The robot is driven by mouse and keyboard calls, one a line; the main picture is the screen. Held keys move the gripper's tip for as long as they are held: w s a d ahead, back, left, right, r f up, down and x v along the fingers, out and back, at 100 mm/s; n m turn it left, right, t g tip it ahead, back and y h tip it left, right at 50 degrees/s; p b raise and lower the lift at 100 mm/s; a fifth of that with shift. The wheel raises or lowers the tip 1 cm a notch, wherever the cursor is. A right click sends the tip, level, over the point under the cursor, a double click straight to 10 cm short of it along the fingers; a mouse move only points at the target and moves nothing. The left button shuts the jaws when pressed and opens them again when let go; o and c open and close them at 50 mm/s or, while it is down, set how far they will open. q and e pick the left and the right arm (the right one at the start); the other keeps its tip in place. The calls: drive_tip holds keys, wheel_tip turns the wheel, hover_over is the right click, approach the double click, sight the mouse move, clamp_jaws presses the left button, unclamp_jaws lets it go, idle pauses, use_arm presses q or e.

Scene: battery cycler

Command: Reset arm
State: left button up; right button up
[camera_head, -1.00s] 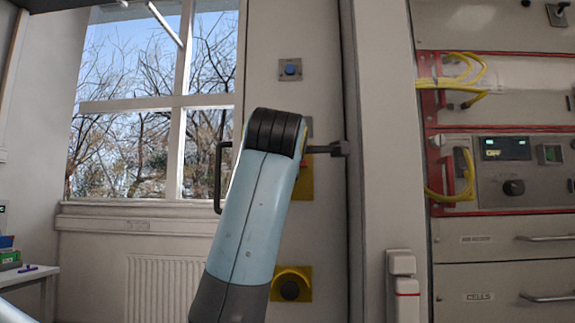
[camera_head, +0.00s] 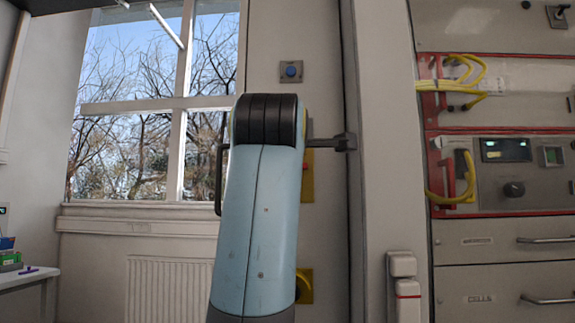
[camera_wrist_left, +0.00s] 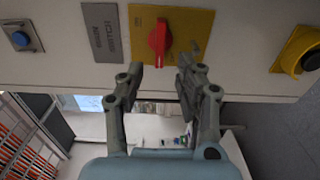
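My left arm's light blue link with a black joint stands in the middle of the head view, covering part of the pale panel (camera_head: 325,240). Its gripper is hidden there. In the left wrist view my left gripper (camera_wrist_left: 161,66) is open, its two grey fingers apart with nothing between the tips. A red rotary knob (camera_wrist_left: 158,42) on a yellow plate (camera_wrist_left: 195,32) lies just beyond the fingertips, between them in the picture; contact is not visible. In the head view only an edge of the yellow plate (camera_head: 307,185) shows beside my arm. My right gripper is in neither view.
The panel also carries a blue button (camera_head: 290,71), a dark handle (camera_head: 218,180), a dark latch (camera_head: 335,143) and a yellow round housing (camera_head: 304,285), partly covered. A rack (camera_head: 500,228) with yellow cables (camera_head: 470,87) stands right. A window (camera_head: 140,110) is left.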

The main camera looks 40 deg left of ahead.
use_arm(q)
drive_tip(key=shift+v, duration=0.85)
drive_tip(key=shift+f, duration=0.1)
